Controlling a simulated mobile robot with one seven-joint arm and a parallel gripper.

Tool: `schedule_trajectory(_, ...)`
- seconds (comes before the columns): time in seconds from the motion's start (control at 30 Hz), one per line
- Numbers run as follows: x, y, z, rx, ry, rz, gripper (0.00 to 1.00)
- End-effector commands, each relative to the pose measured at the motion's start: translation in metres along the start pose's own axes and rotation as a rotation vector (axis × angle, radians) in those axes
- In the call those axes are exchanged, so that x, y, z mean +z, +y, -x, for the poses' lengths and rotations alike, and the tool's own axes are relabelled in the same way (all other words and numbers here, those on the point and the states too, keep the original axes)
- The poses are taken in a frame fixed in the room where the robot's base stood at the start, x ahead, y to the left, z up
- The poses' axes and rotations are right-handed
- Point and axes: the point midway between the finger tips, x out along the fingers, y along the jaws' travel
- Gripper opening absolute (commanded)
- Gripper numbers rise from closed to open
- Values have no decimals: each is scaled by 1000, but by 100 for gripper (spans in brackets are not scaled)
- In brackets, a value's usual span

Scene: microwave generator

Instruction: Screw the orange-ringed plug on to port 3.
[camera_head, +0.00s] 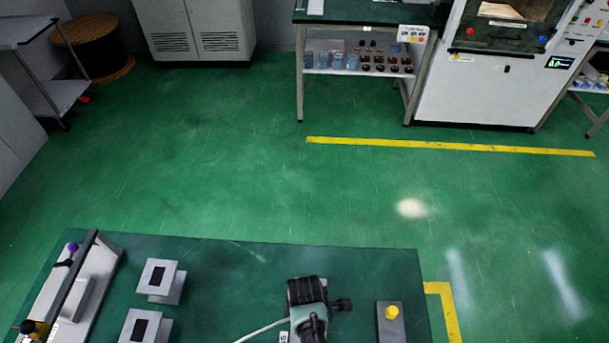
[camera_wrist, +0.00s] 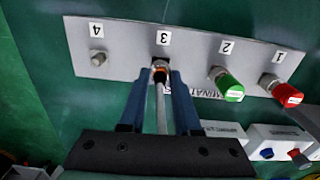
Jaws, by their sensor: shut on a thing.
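A grey panel (camera_wrist: 130,55) with ports labelled 4, 3, 2 and 1 shows in the wrist view. My gripper (camera_wrist: 160,80) has its two blue fingers on either side of the orange-ringed plug (camera_wrist: 160,70) and is shut on it. The plug is in line with port 3 (camera_wrist: 162,60), right at it. Whether its threads are engaged cannot be told. A grey cable (camera_wrist: 161,108) runs back from the plug between the fingers. Port 4 (camera_wrist: 98,58) is a bare metal connector. In the head view my arm's end is low in the middle, and the plug cannot be made out.
A green-capped plug (camera_wrist: 230,88) is on port 2 and a red-capped one (camera_wrist: 285,94) on port 1, right of my fingers. White boxes (camera_wrist: 275,135) with coloured buttons lie nearer. A yellow-button box (camera_head: 391,325) and metal blocks (camera_head: 160,281) stand on the green table.

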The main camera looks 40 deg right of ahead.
Motion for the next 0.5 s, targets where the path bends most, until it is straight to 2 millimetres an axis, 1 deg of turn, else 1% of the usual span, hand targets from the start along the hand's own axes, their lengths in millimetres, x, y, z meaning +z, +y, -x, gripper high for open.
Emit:
schedule_trajectory(0.33, 0, 0, -8, 0, 0, 0, 0)
schedule_trajectory(0.37, 0, 0, -8, 0, 0, 0, 35)
schedule_trajectory(0.5, 0, 0, -7, 0, 0, 0, 60)
